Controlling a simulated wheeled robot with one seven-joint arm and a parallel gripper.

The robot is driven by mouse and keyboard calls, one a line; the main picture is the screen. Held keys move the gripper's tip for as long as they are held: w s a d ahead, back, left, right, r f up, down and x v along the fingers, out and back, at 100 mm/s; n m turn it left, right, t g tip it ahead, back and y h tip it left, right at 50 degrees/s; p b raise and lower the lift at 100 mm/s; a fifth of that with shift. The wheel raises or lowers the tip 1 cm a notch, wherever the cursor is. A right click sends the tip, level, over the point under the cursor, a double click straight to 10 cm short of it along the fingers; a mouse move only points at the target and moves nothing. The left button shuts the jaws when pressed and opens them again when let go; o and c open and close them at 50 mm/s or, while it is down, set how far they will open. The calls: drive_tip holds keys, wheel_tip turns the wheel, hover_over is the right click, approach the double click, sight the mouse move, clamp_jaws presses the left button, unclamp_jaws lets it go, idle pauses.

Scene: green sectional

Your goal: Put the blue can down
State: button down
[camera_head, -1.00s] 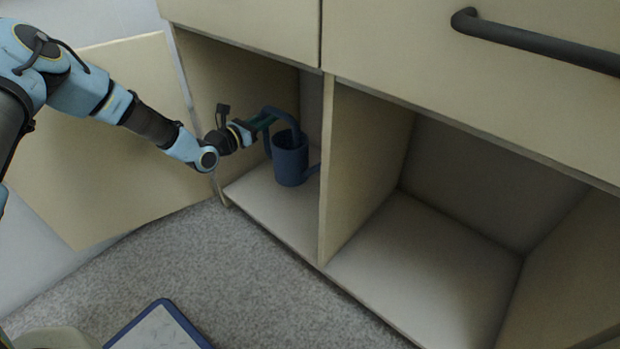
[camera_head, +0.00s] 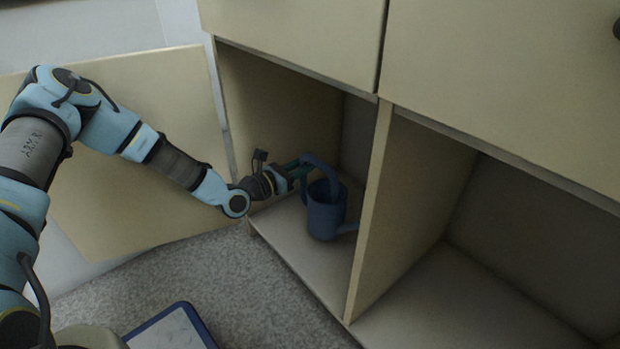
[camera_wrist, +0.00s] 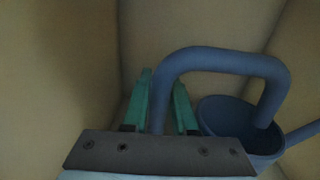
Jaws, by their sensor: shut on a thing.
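The blue can (camera_head: 325,214) is a watering can with an arched handle and a spout pointing right. It stands upright inside the left cabinet compartment, at or very near its floor; I cannot tell whether it touches. My gripper (camera_head: 304,167) is shut on the can's handle. In the wrist view the green fingers of my gripper (camera_wrist: 160,102) sit on both sides of the handle's near leg, and the blue can (camera_wrist: 240,125) opens to the right. The can's base is hidden in the wrist view.
The compartment floor (camera_head: 290,235) is bare around the can. A divider (camera_head: 375,210) stands close right of the spout. An empty compartment (camera_head: 455,290) lies beyond it. The open door (camera_head: 130,190) is at left. A blue-edged panel (camera_head: 175,330) is at the bottom.

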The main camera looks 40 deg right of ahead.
drive_tip(key=shift+f+b, duration=0.6)
drive_tip(key=shift+f, duration=1.3)
drive_tip(key=c, duration=0.7)
unclamp_jaws()
drive_tip(key=p, duration=0.5)
approach(300, 179)
drive_tip(key=shift+s+d+r, duration=0.1)
drive_tip(key=shift+d+r, duration=0.35)
drive_tip(key=shift+d, duration=0.05)
